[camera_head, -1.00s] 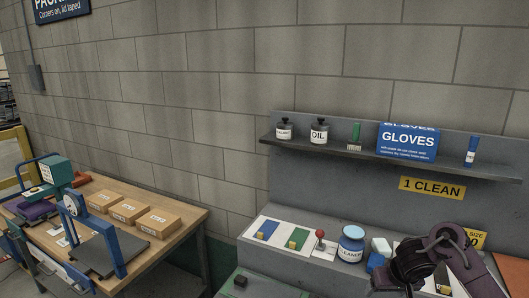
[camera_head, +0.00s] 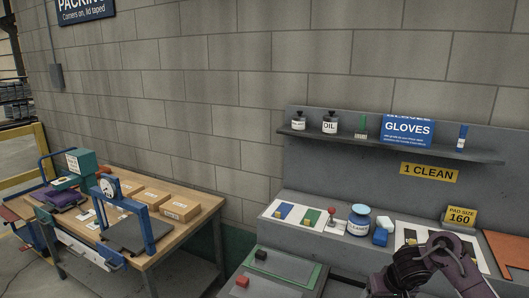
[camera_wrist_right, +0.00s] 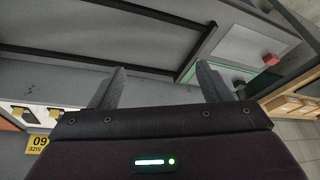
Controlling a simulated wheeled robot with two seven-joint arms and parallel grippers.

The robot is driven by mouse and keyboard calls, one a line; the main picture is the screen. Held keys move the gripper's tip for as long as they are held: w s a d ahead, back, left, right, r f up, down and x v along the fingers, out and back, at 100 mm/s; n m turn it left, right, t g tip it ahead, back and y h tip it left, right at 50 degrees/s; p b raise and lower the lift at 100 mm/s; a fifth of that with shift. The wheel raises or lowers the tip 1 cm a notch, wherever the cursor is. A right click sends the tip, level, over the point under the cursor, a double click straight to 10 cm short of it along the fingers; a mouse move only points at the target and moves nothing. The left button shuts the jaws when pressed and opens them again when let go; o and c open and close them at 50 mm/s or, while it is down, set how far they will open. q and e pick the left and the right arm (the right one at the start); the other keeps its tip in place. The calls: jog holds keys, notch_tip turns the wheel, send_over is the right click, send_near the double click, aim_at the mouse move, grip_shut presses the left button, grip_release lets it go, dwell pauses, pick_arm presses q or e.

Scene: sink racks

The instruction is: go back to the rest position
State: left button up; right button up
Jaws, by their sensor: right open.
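My right arm shows at the lower right of the head view, in front of the grey cleaning bench (camera_head: 345,252); its fingertips are not clear there. In the right wrist view my right gripper (camera_wrist_right: 160,88) has its two fingers spread wide with nothing between them. Beyond the fingers are the grey bench front and a dark frame. My left gripper does not show.
A wooden packing table (camera_head: 187,232) with boxes stands left, with a gap between.

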jog(key=s+a+f+g+y+b, duration=0.1)
jog(key=s+a+f+b, duration=0.3)
jog(key=f, duration=1)
jog(key=s+a+f+y+b, duration=0.15)
jog(key=s+f, duration=0.55)
jog(key=f, duration=0.7)
jog(key=s+a+f+g+y+b, duration=0.1)
jog(key=s+a+f+b, duration=0.3)
jog(key=f, duration=1)
pick_arm(q)
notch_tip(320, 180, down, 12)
jog(key=b, duration=0.2)
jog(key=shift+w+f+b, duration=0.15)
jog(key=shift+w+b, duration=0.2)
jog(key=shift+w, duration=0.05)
pick_arm(e)
jog(key=s+f+n+h, duration=0.1)
jog(key=s+f, duration=0.5)
jog(key=s, duration=0.5)
jog(key=s+d+f+n+g+h, duration=0.1)
jog(key=s+f, duration=0.6)
jog(key=s, duration=0.5)
jog(key=s+d+f+h, duration=0.1)
jog(key=s+f, duration=0.6)
jog(key=s, duration=0.5)
jog(key=shift+f+n+h, duration=0.2)
jog(key=shift+n+h, duration=0.15)
jog(key=shift+n, duration=0.05)
